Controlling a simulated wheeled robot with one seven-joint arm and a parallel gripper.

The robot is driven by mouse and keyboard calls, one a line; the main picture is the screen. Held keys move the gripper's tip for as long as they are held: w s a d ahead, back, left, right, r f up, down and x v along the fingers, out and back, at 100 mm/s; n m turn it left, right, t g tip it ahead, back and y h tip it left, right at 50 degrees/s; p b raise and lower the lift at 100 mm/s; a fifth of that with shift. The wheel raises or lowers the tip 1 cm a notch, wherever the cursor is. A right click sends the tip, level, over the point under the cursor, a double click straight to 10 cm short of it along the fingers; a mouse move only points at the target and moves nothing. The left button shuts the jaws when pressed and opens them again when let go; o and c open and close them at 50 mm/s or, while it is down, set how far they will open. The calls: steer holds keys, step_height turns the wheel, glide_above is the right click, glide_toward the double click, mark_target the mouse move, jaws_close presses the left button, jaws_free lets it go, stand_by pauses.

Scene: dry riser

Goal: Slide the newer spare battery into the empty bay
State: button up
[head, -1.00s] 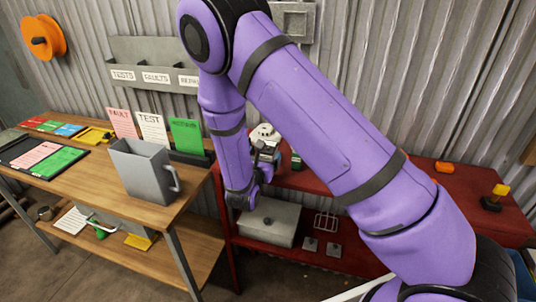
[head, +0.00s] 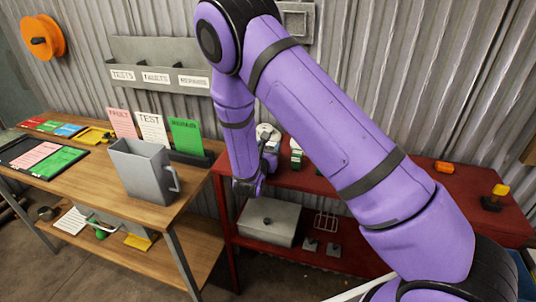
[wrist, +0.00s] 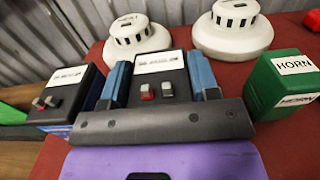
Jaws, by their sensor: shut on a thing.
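In the wrist view, my gripper (wrist: 160,84) is shut on a black battery (wrist: 159,63), with a blue finger on each side. The battery has a white label, too small to read, and one red and one grey terminal on top. A second black battery (wrist: 70,85), also labelled and with two terminals, stands just left of the left finger. In the head view, my gripper (head: 267,165) is at the left end of the red bench, and the arm hides most of what it holds. I cannot make out the empty bay in either view.
Two white detectors (wrist: 136,35) (wrist: 237,30) stand behind the held battery on the red bench (head: 385,188). A green HORN box (wrist: 285,84) is close on the right. A wooden table (head: 190,203) with a grey jug (head: 143,168) stands left. The bench's middle is partly hidden by my arm.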

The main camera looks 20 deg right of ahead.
mark_target(270, 145)
steer(key=shift+r, duration=0.1)
step_height(270, 145, up, 10)
steer(key=shift+f, duration=0.2)
steer(key=shift+w+d+r, duration=0.15)
steer(key=shift+w+d, duration=0.05)
steer(key=shift+d, duration=0.2)
steer(key=d+n+t+y, duration=0.1)
steer(key=w+d+n+y, duration=0.1)
steer(key=d+y, duration=0.1)
steer(key=d+f+n+t+y, duration=0.1)
steer(key=d+y, duration=0.1)
steer(key=shift+w+d+n+t, duration=0.25)
steer(key=shift+w+n+t, duration=0.05)
steer(key=shift+n, duration=0.1)
